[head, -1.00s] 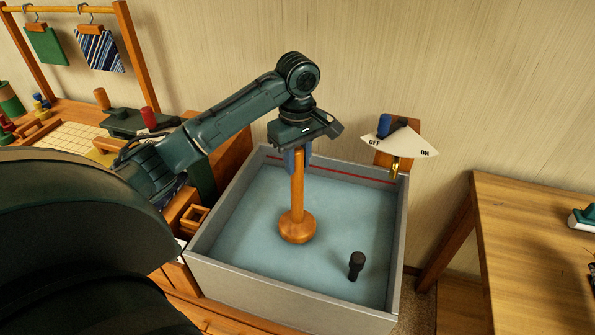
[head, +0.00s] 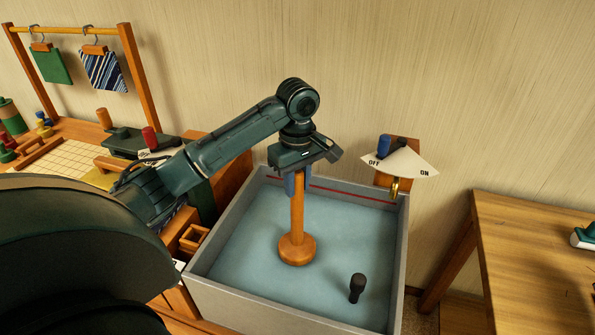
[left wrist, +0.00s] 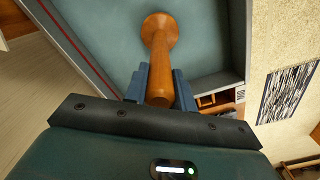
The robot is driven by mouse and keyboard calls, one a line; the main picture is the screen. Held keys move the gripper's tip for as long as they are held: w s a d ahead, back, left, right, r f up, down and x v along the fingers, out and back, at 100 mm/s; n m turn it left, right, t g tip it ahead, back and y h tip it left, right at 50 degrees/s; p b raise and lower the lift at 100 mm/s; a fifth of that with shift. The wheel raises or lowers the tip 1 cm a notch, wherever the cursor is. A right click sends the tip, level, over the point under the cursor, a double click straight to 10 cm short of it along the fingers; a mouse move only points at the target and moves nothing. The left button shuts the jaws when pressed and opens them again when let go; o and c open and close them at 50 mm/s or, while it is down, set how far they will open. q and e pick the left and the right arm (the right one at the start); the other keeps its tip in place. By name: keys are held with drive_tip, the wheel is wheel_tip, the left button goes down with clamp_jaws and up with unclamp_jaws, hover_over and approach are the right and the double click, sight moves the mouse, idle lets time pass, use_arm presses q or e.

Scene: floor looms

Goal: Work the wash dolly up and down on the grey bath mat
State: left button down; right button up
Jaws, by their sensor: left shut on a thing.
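The wash dolly (head: 297,249) is an orange-brown wooden post with a wide round foot, standing upright inside a grey tub (head: 262,303). My left gripper (head: 297,184) points down from above and is shut on the upper part of its handle. In the left wrist view the dolly (left wrist: 159,32) runs between the blue fingers of the gripper (left wrist: 161,84). Blue-grey fills the tub around the foot; I cannot tell whether the foot touches the bottom. I cannot make out a separate mat. My right gripper is not in view.
A dark upright peg (head: 357,287) stands in the tub, right of the dolly. A fan-shaped OFF/ON plate (head: 402,165) is behind the tub's back right corner. A wooden table (head: 535,250) stands to the right, a cluttered bench to the left.

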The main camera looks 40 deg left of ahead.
sight(298, 204)
use_arm(q)
drive_tip(key=shift+f, duration=3.4)
drive_tip(key=shift+f, duration=0.4)
wheel_tip(298, 204, up, 10)
drive_tip(key=shift+r, duration=0.1)
drive_tip(key=shift+f, duration=0.2)
drive_tip(key=shift+f+b, duration=0.45)
drive_tip(key=shift+f, duration=4.1)
